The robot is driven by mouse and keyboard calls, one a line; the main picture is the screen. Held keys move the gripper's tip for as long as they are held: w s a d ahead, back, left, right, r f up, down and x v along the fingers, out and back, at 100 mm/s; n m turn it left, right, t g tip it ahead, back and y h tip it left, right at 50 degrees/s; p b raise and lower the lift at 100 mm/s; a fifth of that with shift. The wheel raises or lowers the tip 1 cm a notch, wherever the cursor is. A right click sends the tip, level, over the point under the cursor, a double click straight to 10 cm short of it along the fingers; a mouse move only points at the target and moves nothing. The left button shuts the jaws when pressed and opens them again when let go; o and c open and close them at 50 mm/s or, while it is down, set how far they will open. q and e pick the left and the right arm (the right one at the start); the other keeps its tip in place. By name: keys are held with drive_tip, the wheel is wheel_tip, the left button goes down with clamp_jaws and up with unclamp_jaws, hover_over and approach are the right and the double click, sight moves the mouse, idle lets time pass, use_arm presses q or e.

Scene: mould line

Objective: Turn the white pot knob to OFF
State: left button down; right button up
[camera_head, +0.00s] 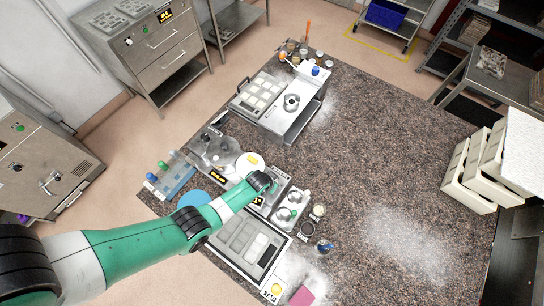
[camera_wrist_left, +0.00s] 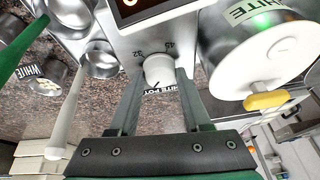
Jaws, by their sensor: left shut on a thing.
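The white pot knob (camera_wrist_left: 159,69) is a pale round knob on a steel panel (camera_wrist_left: 120,45) in the left wrist view. The numbers 32 and 45 show beside it, and a label reading WHITE POT lies partly hidden between my fingers. My left gripper (camera_wrist_left: 160,78) is shut on the knob, one finger on each side. In the head view my left gripper (camera_head: 265,184) is over the warmer unit and its arm hides the knob. The white pot (camera_wrist_left: 262,50), with a WHITE label, a green light and a yellow handle, stands right of the knob. My right gripper is not in view.
Steel bowls (camera_wrist_left: 98,60) and a small cup labelled WHITE (camera_wrist_left: 42,85) are left of the knob in the wrist view. A mould tray (camera_head: 245,243) lies in front of the warmer.

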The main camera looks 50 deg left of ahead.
use_arm(q)
drive_tip(key=n, duration=0.1)
drive_tip(key=n+y+b, duration=0.1)
drive_tip(key=n, duration=0.1)
drive_tip(key=shift+w+d+n+g, duration=0.1)
drive_tip(key=shift+d+n+g, duration=0.05)
drive_tip(key=shift+n+g, duration=0.15)
drive_tip(key=shift+n+g+y, duration=0.6)
drive_tip(key=shift+n+y, duration=0.1)
drive_tip(key=shift+n, duration=1.3)
drive_tip(key=shift+c, duration=1.8)
unclamp_jaws()
